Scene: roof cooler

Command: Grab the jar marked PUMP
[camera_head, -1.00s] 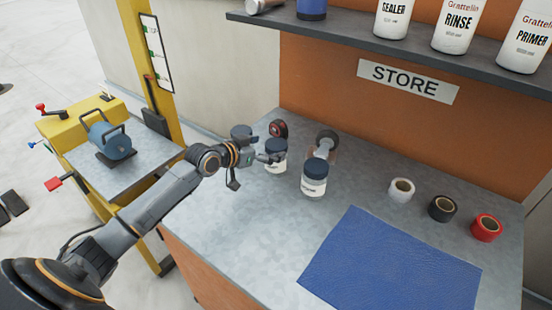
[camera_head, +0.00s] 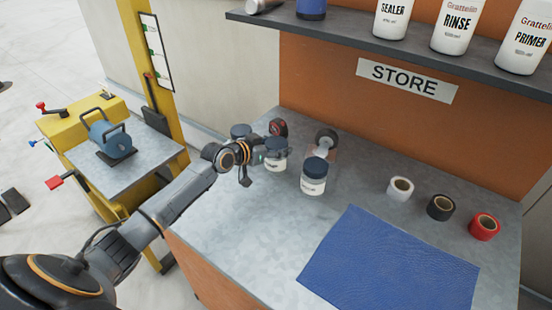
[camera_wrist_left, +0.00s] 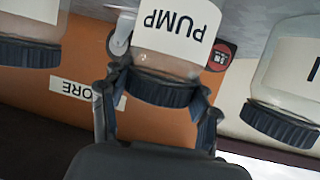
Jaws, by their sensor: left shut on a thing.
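The jar marked PUMP (camera_wrist_left: 170,32) shows upside down in the left wrist view, with a white label and a dark ribbed lid. My left gripper (camera_wrist_left: 158,98) is shut on this jar, one finger on each side at the lid. In the head view the held jar (camera_head: 276,160) is at the end of my left arm, and my left gripper (camera_head: 262,155) reaches it from the left. The head view does not show clearly whether the jar touches the counter. My right gripper is in neither view.
A second dark-lidded jar (camera_head: 313,182) stands to the right, and another jar's lid (camera_head: 240,130) shows behind my gripper. A tape measure (camera_head: 278,127), tape rolls (camera_head: 440,207) and a blue mat (camera_head: 390,262) lie on the grey counter (camera_head: 225,222). A shelf (camera_head: 400,48) with bottles overhangs the back.

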